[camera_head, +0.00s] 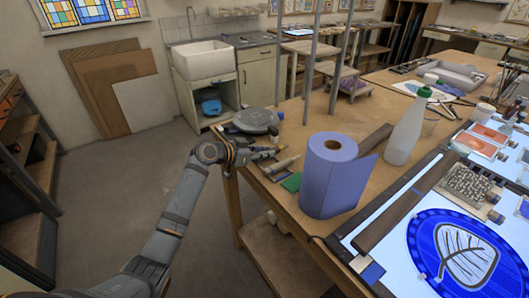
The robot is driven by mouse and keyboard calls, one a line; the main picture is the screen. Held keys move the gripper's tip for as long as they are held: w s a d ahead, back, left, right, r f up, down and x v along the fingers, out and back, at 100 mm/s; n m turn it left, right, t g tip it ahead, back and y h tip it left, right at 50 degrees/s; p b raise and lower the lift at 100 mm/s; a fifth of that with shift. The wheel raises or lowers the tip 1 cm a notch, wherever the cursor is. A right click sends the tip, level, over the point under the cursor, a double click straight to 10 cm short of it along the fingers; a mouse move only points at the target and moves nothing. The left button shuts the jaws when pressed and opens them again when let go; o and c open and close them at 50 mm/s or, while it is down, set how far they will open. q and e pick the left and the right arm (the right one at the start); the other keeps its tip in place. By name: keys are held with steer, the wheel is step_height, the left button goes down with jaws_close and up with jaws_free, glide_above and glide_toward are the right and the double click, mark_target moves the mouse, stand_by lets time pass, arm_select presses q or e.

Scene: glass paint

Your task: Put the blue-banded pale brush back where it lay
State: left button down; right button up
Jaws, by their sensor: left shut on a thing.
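My left gripper (268,153) reaches in from the left, over the near left corner of the wooden table. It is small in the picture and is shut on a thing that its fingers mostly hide. A pale, slim, tapered piece (285,164) shows right beside the fingertips. I cannot tell for sure whether this is the blue-banded pale brush or a separate thing on the table, and no blue band can be made out on it. My right gripper is not in view.
A blue paper roll (334,172) stands close to the right of the gripper. A green pad (291,182) lies near the table edge. A grey round turntable (256,121) sits behind the gripper. A white bottle (405,132) and a lit panel with blue glass (455,252) are farther right.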

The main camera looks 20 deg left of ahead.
arm_select(q)
steer(key=shift+f, duration=0.1)
steer(key=c, duration=1.1)
jaws_free()
steer(key=shift+c, duration=0.2)
steer(key=v, duration=1.2)
